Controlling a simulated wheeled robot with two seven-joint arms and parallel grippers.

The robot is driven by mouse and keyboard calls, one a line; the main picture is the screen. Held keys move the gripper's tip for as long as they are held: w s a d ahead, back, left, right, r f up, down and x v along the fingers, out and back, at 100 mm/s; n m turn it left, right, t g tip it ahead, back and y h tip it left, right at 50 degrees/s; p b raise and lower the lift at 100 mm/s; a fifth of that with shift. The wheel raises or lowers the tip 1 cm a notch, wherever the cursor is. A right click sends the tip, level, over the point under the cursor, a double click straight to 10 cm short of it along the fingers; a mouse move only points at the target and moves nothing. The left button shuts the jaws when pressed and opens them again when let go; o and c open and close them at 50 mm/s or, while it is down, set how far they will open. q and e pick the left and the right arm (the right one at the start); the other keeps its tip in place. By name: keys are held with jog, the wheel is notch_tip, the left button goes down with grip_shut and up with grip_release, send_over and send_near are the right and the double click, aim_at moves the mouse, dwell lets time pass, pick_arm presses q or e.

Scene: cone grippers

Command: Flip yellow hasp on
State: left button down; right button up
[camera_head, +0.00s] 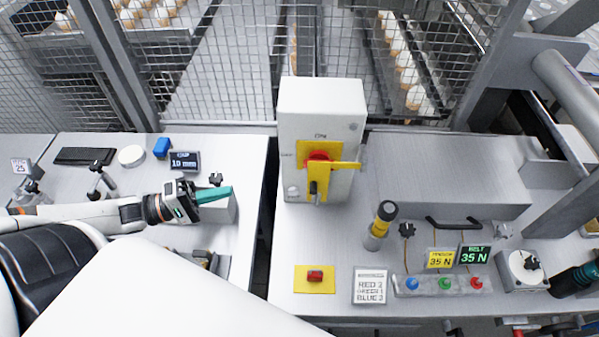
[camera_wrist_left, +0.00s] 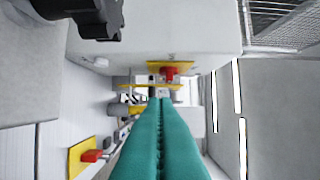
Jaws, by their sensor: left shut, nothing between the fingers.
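The yellow hasp (camera_head: 347,165) sticks out to the right from the front of a white switch box (camera_head: 322,100). A yellow plate (camera_head: 308,149) with a red knob (camera_head: 318,156) lies behind it, and a dark piece hangs below the knob. My left gripper (camera_head: 231,191) has teal fingers, is shut and empty, and is to the left of the box, apart from it. In the left wrist view the teal fingers (camera_wrist_left: 162,102) are together. The red knob (camera_wrist_left: 171,73) shows beyond them, and the fingers hide part of what lies behind. My right gripper (camera_head: 576,280) shows only partly at the right edge.
A grey block (camera_head: 220,208) sits under my left gripper. A gap separates the left and right tables. Wire mesh is behind.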

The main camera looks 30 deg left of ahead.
pick_arm(q)
jog(key=p+x, duration=0.1)
jog(key=x, duration=1.7)
jog(key=shift+w+d+p, duration=0.2)
jog(key=shift+d+p, duration=0.05)
jog(key=shift+p, duration=0.1)
jog(key=shift+f, duration=0.1)
